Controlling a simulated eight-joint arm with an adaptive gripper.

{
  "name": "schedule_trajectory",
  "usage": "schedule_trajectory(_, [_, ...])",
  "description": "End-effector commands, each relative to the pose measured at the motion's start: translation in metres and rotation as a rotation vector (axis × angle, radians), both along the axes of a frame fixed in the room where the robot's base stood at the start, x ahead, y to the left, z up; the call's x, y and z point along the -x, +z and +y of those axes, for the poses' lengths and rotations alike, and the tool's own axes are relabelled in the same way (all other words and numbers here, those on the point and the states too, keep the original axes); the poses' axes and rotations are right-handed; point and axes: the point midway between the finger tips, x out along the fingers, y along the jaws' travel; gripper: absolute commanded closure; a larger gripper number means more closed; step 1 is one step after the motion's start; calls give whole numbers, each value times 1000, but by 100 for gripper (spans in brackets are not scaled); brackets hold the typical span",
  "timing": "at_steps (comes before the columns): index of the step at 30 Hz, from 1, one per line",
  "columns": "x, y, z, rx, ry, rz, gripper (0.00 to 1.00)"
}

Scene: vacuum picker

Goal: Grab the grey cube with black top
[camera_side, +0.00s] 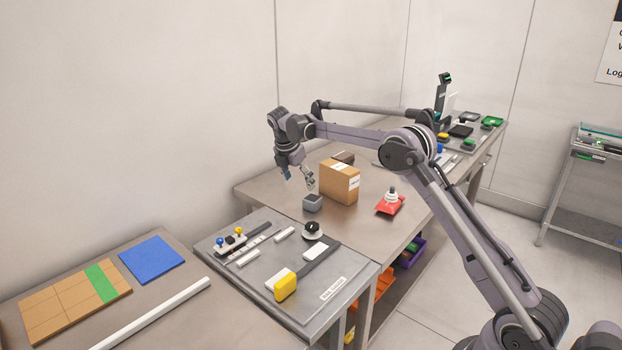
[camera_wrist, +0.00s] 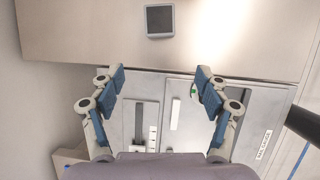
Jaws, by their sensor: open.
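The grey cube with a black top (camera_side: 312,203) sits on the brown workbench, just in front of a cardboard box in the side view. It also shows in the wrist view as a grey square with a dark top (camera_wrist: 160,20), near the top edge. My gripper (camera_side: 299,181) is above the bench, a little up and left of the cube in the side view. In the wrist view my gripper (camera_wrist: 160,80) has its two blue-padded fingers spread wide with nothing between them. The cube lies beyond the fingertips, roughly centred between them, and is not touched.
A cardboard box (camera_side: 340,182) stands close behind the cube. A red item with a white knob (camera_side: 390,202) is to its right. A grey panel (camera_side: 240,275) with knobs, bars and a yellow block lies nearer the camera. Bare bench (camera_side: 275,200) shows left of the cube.

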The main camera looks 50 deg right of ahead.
Motion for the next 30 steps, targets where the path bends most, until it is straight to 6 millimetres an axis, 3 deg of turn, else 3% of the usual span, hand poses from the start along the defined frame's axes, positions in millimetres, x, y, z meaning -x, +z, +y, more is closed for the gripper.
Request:
schedule_trajectory(11, [-7, -30, -17, 18, 63, 57, 25])
schedule_trajectory(18, [-8, -62, -30, 18, 63, 56, 25])
schedule_trajectory(30, [-9, -92, -50, 17, 61, 55, 25])
